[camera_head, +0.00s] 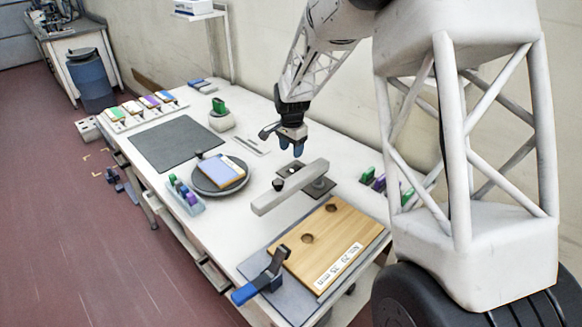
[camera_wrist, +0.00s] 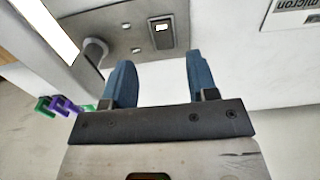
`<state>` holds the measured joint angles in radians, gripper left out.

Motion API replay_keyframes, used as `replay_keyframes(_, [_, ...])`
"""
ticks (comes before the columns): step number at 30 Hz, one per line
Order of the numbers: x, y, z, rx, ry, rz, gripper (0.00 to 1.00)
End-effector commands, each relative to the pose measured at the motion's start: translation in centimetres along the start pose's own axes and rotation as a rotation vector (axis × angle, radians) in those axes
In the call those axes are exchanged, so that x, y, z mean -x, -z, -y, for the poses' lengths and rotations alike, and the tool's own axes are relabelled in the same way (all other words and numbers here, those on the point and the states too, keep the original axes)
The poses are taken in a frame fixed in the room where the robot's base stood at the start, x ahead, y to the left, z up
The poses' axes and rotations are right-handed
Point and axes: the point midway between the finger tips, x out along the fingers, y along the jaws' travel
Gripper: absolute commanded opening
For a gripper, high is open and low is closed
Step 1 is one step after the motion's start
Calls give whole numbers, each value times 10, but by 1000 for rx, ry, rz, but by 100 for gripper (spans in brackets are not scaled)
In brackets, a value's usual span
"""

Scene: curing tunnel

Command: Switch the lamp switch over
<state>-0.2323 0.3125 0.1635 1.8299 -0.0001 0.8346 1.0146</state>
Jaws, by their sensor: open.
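The lamp switch (camera_wrist: 161,34) is a small dark rectangular housing with a pale lit window at one end. It sits on a grey base plate (camera_wrist: 125,28) beside a round post. In the wrist view it lies beyond my fingertips, between the two fingers in the picture. In the head view the base plate (camera_head: 320,187) lies under a long grey lamp bar (camera_head: 290,188); the switch is too small to make out there. The bar's bright white face (camera_wrist: 48,27) shows in the wrist view. My gripper (camera_head: 291,150) is open and empty, its blue fingers pointing down above the plate's far side.
A wooden board (camera_head: 330,240) with holes and a blue-handled clamp (camera_head: 262,277) are in front. A dark round plate (camera_head: 220,187) with a block stands left of the bar. Coloured clips (camera_head: 380,182) lie right of it. A printed label (camera_wrist: 291,12) is near the switch.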

Motion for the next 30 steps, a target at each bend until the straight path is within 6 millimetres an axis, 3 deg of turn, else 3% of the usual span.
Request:
replay_keyframes(17, [-7, 0, 2, -3, -2, 1, 53])
replay_keyframes(30, [-51, 0, 1, -3, -3, 2, 53])
